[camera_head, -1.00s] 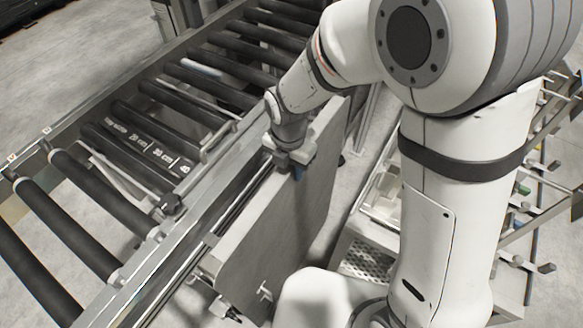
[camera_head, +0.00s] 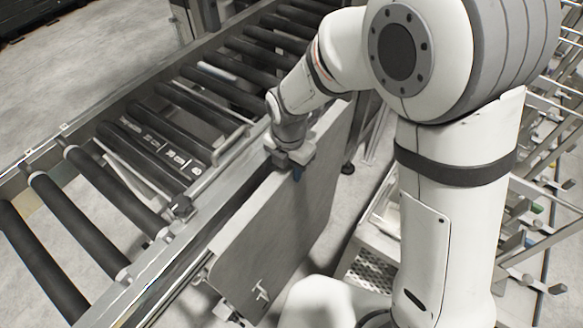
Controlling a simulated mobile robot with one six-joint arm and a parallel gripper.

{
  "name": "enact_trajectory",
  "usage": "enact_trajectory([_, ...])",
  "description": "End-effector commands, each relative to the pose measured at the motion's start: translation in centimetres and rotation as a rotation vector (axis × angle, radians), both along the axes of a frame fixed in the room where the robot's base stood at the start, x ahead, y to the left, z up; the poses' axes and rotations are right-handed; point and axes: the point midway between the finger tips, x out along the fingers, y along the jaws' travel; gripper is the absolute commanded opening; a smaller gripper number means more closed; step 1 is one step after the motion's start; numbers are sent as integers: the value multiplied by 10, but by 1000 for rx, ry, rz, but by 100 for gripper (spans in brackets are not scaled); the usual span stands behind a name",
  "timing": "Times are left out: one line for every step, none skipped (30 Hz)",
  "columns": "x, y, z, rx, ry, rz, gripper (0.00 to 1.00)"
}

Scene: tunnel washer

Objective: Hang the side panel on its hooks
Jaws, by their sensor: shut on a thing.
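The side panel (camera_head: 277,238) is a flat grey sheet standing upright along the near side of the roller conveyor (camera_head: 150,250). My gripper (camera_head: 295,160) is at the panel's top edge, around the middle of its length, and is shut on it. The fingertips are partly hidden by the gripper body. A small handle or latch (camera_head: 261,291) shows low on the panel's near end. The hooks cannot be made out; the gap between panel and conveyor frame is narrow and mostly hidden.
Black rollers (camera_head: 107,185) fill the conveyor. A cart with a perforated tray (camera_head: 371,272) stands to the right of the panel, with a rack of pegs (camera_head: 540,215) beyond. Open floor lies at upper left.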

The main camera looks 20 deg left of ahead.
Motion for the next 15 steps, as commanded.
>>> enact_trajectory([1,2,2,3,-2,0,0])
enact_trajectory([1,3,2,2,-3,0,0])
enact_trajectory([2,5,2,2,-3,0,0])
enact_trajectory([2,6,2,2,-3,0,0])
enact_trajectory([2,7,2,3,-3,1,0])
enact_trajectory([2,8,1,3,-3,0,0])
enact_trajectory([2,7,-1,3,-3,0,0])
enact_trajectory([2,7,-3,2,-3,0,0])
enact_trajectory([2,7,-4,2,-3,0,0])
enact_trajectory([2,7,-5,2,-3,1,0])
enact_trajectory([2,7,-6,2,-3,1,0])
enact_trajectory([2,7,-7,2,-3,1,0])
enact_trajectory([2,7,-8,2,-3,1,0])
enact_trajectory([2,7,-9,2,-3,1,0])
enact_trajectory([2,7,-10,2,-3,1,0])
